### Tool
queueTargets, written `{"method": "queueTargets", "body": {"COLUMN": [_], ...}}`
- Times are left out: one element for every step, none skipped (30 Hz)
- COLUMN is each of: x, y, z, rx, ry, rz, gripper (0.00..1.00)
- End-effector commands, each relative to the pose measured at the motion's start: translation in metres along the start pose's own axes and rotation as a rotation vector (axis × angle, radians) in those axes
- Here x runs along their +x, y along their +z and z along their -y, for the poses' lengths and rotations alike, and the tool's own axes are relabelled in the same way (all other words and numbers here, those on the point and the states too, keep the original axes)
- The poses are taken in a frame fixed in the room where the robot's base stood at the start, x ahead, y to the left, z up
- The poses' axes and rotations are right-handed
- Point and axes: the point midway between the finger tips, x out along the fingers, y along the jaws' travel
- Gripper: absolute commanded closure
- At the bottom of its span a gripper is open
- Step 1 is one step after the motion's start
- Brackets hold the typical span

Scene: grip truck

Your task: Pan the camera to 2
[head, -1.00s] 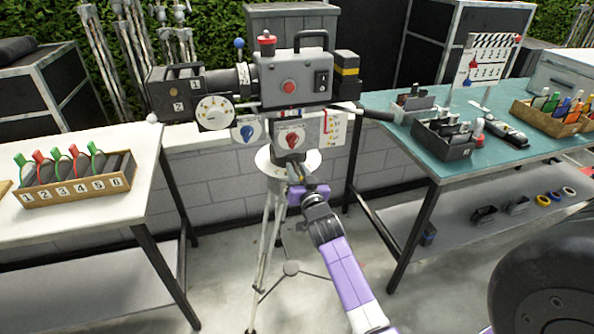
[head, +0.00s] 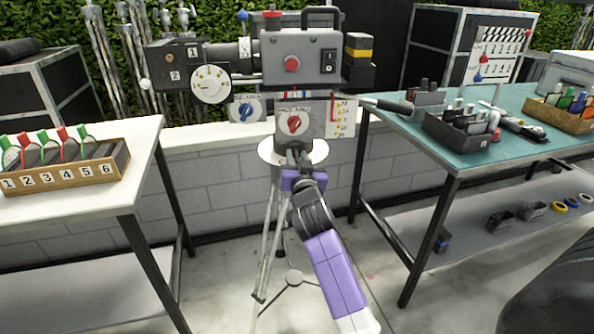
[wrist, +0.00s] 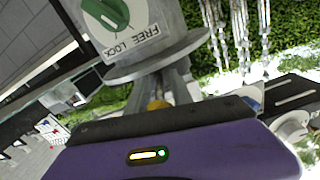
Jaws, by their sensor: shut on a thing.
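The grey film camera (head: 300,58) stands on a tripod (head: 268,240) in the middle of the head view. It has a white dial (head: 210,84) and small "1" and "2" labels on its dark left end. Below it are a box with a red knob (head: 294,122), a blue knob (head: 246,110) and a marked white panel (head: 340,117). My purple gripper (head: 303,178) is at the tripod head, just under the round plate (head: 270,151). It is shut on a part there that its body hides. The wrist view shows a green knob (wrist: 105,12) marked "FREE LOCK" above the plate.
A white table (head: 60,215) at left holds a numbered tray (head: 60,180) with several coloured clips. A teal table (head: 420,150) at right holds dark boxes, a clapperboard (head: 495,55) and a wooden tray (head: 560,115). A brick wall (head: 220,180) stands behind the tripod.

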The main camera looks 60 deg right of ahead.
Motion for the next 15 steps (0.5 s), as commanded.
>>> {"method": "queueTargets", "body": {"x": [-0.001, -0.001, -0.001, -0.001, -0.001, -0.001, -0.002, -0.002, -0.001, -0.001, -0.001, -0.001, -0.001, -0.001, -0.001], "y": [0.006, 0.006, 0.007, 0.007, 0.007, 0.008, 0.008, 0.008, 0.008, 0.009, 0.009, 0.009, 0.009, 0.008, 0.007], "z": [0.002, 0.003, 0.003, 0.005, 0.006, 0.008, 0.009, 0.01, 0.012, 0.013, 0.015, 0.016, 0.017, 0.018, 0.019], "rx": [0.0, 0.001, 0.002, 0.001, 0.003, 0.003, 0.003, 0.004, 0.004, 0.005, 0.004, 0.004, 0.004, 0.005, 0.006], "ry": [0.01, 0.017, 0.031, 0.041, 0.051, 0.066, 0.077, 0.089, 0.106, 0.117, 0.129, 0.145, 0.154, 0.165, 0.175], "rz": [-0.006, -0.008, -0.01, -0.013, -0.015, -0.018, -0.021, -0.023, -0.027, -0.029, -0.031, -0.034, -0.036, -0.037, -0.04], "gripper": [1.0, 1.0, 1.0, 1.0, 1.0, 1.0, 1.0, 1.0, 1.0, 1.0, 1.0, 1.0, 1.0, 1.0, 1.0]}}
